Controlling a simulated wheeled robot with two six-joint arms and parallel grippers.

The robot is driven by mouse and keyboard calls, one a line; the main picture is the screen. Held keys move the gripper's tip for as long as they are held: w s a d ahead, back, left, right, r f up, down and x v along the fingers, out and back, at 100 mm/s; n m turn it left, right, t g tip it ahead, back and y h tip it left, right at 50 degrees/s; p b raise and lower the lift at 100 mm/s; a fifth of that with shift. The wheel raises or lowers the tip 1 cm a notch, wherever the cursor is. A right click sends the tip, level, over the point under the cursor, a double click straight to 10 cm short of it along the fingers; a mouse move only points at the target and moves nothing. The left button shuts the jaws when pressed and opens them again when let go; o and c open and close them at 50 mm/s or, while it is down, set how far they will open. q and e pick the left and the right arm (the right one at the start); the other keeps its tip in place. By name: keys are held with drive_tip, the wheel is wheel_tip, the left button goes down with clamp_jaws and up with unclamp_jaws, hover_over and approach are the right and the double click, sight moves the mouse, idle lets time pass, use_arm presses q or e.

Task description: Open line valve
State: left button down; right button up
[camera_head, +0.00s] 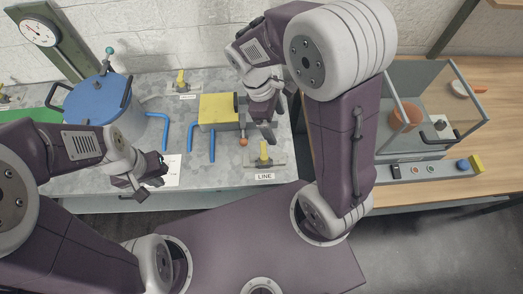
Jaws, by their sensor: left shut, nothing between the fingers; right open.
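The line valve (264,155) has a yellow handle that points up and away on a metal base, at the front edge of the grey bench. A label reading LINE (265,177) is in front of it. My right gripper (270,138) hangs just above and behind the valve handle, its fingers pointing down; it is open, and I cannot tell whether it touches the handle. My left gripper (157,178) is shut and empty over the front of the bench, beside a white paper (173,172), well left of the valve.
A yellow box (219,111) with blue pipes (191,136) stands behind the valve. A blue-lidded vessel (97,98) is at left. Another yellow-handled valve (181,78) is at the back. A glass case (432,100) stands on the wooden table (500,135) at right.

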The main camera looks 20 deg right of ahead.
sight(263, 150)
drive_tip(key=w+a+f+n+h+b, duration=0.2)
drive_tip(key=a+f+n, duration=0.2)
drive_tip(key=a+f, duration=0.3)
drive_tip(key=x, duration=0.7)
drive_tip(key=shift+w+a+f+b, duration=0.1)
drive_tip(key=shift+w+f+b, duration=0.1)
drive_tip(key=shift+f+b, duration=0.15)
drive_tip(key=shift+s+d+f+y, duration=0.15)
drive_tip(key=shift+d+f+y, duration=0.1)
drive_tip(key=shift+f+y, duration=0.1)
use_arm(q)
wheel_tip(263, 150, down, 4)
drive_tip(key=shift+a+f, duration=0.15)
drive_tip(key=shift+f, duration=0.05)
use_arm(e)
drive_tip(key=c, duration=1.2)
